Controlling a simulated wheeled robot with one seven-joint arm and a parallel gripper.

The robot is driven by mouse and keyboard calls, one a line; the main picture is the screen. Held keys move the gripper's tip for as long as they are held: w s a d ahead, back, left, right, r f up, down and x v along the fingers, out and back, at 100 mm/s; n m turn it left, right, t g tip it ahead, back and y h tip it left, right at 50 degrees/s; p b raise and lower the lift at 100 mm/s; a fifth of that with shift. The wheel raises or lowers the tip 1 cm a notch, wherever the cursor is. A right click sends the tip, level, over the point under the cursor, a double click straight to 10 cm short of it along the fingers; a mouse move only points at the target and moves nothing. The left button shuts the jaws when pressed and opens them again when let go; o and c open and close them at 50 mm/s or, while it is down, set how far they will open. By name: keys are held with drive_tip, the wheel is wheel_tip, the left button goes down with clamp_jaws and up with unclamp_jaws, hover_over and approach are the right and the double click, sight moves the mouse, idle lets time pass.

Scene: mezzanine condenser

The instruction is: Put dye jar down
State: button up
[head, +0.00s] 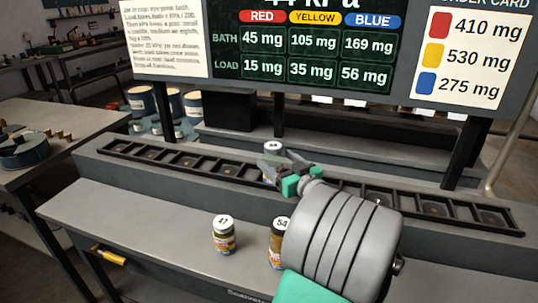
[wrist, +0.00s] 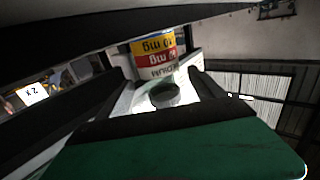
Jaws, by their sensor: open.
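A small jar with a white numbered lid (head: 272,147) stands upright at the long black slotted rack (head: 165,162), near its middle. Its number is unreadable and its lower part is hidden by my gripper. My gripper (head: 274,168) is open, with its fingers at this jar. In the wrist view, a dark round thing (wrist: 164,95), probably this jar, shows between the two spread fingers; whether they touch it I cannot tell. Two more jars stand on the lower front ledge: jar 47 (head: 223,238) and jar 54 (head: 276,250), which is partly hidden behind my arm.
A sign board (head: 226,45) with dye amounts and an order card (head: 460,55) rises behind the rack on dark posts. Several rack slots look empty of jars. Large tins (head: 140,101) stand behind at left. A side table (head: 60,150) is at far left. The ledge left of jar 47 is clear.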

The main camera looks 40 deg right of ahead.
sight(280, 161)
drive_tip(key=v, duration=0.5)
drive_tip(key=shift+s+r+b, duration=0.1)
drive_tip(key=shift+s+b, duration=0.2)
drive_tip(key=shift+s, duration=0.05)
drive_tip(key=shift+s+a+r, duration=0.1)
drive_tip(key=shift+s+a, duration=0.1)
drive_tip(key=shift+s, duration=0.15)
idle(1.0)
idle(1.0)
